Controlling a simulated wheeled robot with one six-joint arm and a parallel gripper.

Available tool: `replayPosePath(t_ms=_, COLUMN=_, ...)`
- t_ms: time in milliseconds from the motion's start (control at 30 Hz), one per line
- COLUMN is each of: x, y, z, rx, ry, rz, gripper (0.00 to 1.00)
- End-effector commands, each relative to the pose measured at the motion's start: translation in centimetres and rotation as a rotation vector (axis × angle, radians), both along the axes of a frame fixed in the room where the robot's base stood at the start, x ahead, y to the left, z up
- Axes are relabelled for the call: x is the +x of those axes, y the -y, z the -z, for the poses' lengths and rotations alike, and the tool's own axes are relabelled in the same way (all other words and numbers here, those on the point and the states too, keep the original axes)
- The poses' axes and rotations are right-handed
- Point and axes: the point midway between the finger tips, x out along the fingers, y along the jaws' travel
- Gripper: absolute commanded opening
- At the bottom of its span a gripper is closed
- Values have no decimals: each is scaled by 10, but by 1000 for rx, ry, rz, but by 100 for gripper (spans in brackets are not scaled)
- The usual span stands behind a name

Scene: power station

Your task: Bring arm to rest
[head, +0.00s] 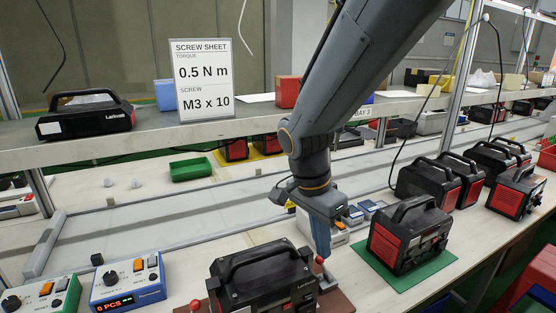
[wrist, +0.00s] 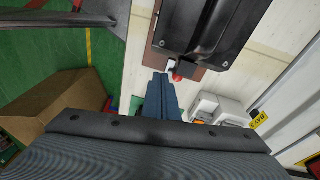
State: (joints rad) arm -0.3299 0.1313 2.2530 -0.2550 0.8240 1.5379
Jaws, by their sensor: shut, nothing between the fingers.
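My arm reaches down from the top of the head view to the workbench. My gripper (head: 321,252) points down, its blue-grey fingers together and empty. In the wrist view the shut fingers (wrist: 158,84) end beside a red knob (wrist: 177,78) and a small white part. The black power station (head: 262,282) in front sits just left of my gripper; its dark casing also shows in the wrist view (wrist: 205,30). The fingertips are close to the red knob (head: 319,260); I cannot tell whether they touch it.
A power station (head: 408,236) stands on a green mat (head: 435,268) to the right, with several more behind it. A blue counter box (head: 127,284) is at the left. A shelf (head: 60,150) with a screw sheet sign (head: 203,78) crosses behind my arm. A cardboard box (wrist: 55,105) is beside the bench.

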Motion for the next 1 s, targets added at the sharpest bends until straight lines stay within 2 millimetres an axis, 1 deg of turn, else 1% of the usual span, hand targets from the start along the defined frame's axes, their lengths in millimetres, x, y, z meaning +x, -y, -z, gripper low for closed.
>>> replayPosePath(t_ms=33, x=-6, y=9, z=5, rx=15, ry=-18, rz=-60, gripper=0)
replayPosePath(t_ms=300, x=-37, y=47, z=29, rx=105, ry=-81, rz=-487, gripper=0)
replayPosePath(t_ms=500, x=-61, y=70, z=43, rx=144, ry=-86, rz=-786, gripper=0)
replayPosePath(t_ms=600, x=-69, y=78, z=49, rx=150, ry=-83, rz=-900, gripper=0)
replayPosePath(t_ms=800, x=-78, y=85, z=53, rx=152, ry=-78, rz=-1017, gripper=0)
replayPosePath(t_ms=1000, x=-79, y=85, z=54, rx=152, ry=-78, rz=-1029, gripper=0)
